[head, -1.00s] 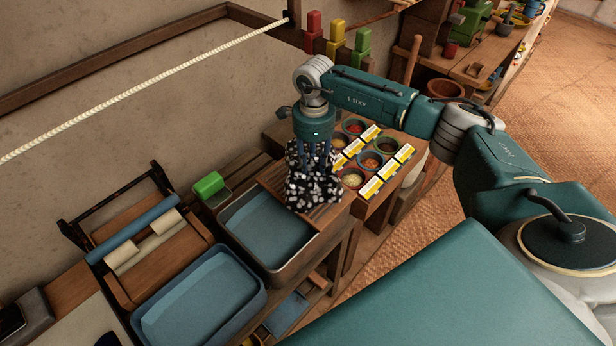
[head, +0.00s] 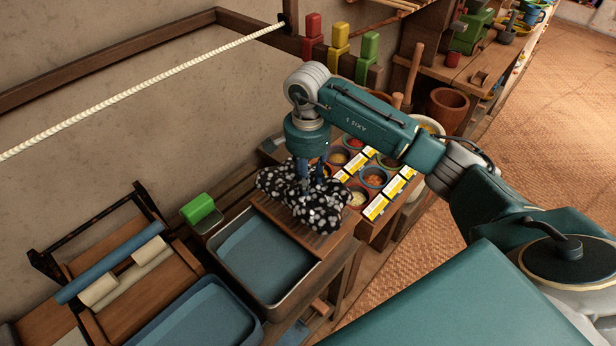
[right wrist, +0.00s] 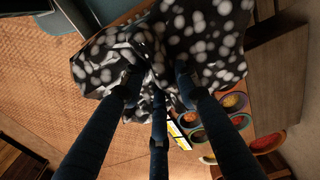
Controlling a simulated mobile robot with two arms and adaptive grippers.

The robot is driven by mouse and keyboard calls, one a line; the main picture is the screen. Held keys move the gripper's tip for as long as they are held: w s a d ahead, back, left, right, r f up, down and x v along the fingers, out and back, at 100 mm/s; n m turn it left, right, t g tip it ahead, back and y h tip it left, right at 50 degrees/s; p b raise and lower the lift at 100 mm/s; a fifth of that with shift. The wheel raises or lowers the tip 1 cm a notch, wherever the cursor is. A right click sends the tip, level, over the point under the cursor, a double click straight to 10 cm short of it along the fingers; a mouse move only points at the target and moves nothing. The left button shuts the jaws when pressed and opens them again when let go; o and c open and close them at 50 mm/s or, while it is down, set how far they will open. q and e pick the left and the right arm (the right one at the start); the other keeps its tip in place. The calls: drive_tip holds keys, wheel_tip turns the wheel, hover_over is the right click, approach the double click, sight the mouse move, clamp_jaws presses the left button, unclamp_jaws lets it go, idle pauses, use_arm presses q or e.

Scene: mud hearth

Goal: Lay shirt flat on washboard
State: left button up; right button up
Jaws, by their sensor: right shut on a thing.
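The shirt (head: 318,207) is black with white dots. It lies bunched and folded over the wooden washboard (head: 280,216), beside the grey metal basin of blue water. My right gripper (head: 310,178) points down at the upper part of the shirt, shut on its cloth. In the right wrist view the shirt (right wrist: 205,42) spreads beyond the fingers, and a fold of it sits between them (right wrist: 152,88). Most of the washboard is hidden under the cloth. My left gripper is not in view.
The metal basin (head: 222,258) stands left of the washboard, with a blue tub (head: 250,322) nearer. A green block (head: 197,209) sits behind the basin. Bowls of spices (head: 372,179) with yellow-white labels stand close on the right. A rope (head: 140,90) runs along the wall.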

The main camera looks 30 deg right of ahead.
wheel_tip(320, 180, down, 3)
drive_tip(key=shift+w+f+b, duration=0.1)
drive_tip(key=shift+f+b, duration=0.05)
drive_tip(key=shift+b, duration=0.55)
drive_tip(key=shift+f+b, duration=0.4)
wheel_tip(320, 180, down, 2)
drive_tip(key=shift+d+f+b, duration=0.1)
drive_tip(key=shift+f+b, duration=0.05)
drive_tip(key=shift+b, duration=0.9)
drive_tip(key=shift+f+b, duration=0.35)
drive_tip(key=shift+f, duration=0.05)
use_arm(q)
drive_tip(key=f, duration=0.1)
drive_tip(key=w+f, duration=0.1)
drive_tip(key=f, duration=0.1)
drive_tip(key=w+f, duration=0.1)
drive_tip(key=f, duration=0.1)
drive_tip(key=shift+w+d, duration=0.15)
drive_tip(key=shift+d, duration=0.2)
use_arm(e)
drive_tip(key=shift+w, duration=0.1)
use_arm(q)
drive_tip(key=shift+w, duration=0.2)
use_arm(e)
drive_tip(key=o, duration=1.2)
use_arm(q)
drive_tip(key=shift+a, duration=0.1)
use_arm(e)
wheel_tip(320, 180, up, 8)
drive_tip(key=shift+f, duration=0.2)
